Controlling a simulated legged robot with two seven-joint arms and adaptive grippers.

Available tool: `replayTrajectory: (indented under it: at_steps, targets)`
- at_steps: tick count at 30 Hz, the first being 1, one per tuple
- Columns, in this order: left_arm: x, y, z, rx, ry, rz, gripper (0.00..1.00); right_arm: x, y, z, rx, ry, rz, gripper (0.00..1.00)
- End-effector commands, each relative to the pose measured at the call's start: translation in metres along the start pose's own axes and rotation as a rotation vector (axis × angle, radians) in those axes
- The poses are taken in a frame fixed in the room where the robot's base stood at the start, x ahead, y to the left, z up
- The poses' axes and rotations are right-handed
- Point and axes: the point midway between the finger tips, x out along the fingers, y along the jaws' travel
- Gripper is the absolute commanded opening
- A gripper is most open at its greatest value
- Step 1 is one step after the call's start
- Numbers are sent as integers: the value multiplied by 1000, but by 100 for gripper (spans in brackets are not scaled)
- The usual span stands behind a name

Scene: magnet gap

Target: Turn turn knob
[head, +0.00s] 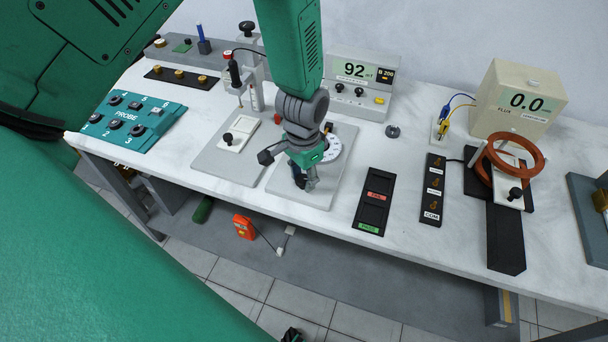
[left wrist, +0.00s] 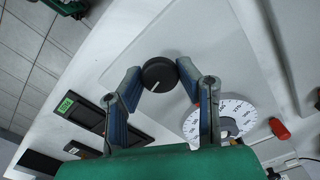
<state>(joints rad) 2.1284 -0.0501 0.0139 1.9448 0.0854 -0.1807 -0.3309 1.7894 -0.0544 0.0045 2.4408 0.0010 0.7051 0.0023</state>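The turn knob (left wrist: 158,74) is round and black with a white pointer line, on a light grey plate (left wrist: 120,62). It shows in the left wrist view between the two fingertips of my left gripper (left wrist: 158,70). The fingers are apart, one on each side of the knob, with tips close to its rim; I cannot tell whether they touch it. A white round dial (left wrist: 222,122) with printed numbers lies beside it, partly behind a finger. In the head view my left gripper (head: 304,182) points down over the plate (head: 335,190) and hides the knob.
Around the plate are a meter reading 92 (head: 362,80), a black tray with red and green labels (head: 374,200), a teal probe box (head: 127,121), a small lever plate (head: 238,134) and a copper ring stand (head: 540,162). The table's front edge is close by.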

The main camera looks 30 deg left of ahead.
Motion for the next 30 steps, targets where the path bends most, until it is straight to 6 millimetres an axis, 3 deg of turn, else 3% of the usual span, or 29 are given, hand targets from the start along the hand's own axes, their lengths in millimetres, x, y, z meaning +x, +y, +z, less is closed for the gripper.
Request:
replayTrajectory:
  at_steps: [2,14,30]
  targets:
    - [0,0,0,0,1,0,51,0,0,0,0,0,0,40]
    - [-8,-1,-1,-1,2,-1,51,-1,0,3,0,2,0,40]
    - [-106,-2,-2,-1,3,1,51,-1,0,2,0,3,0,40]
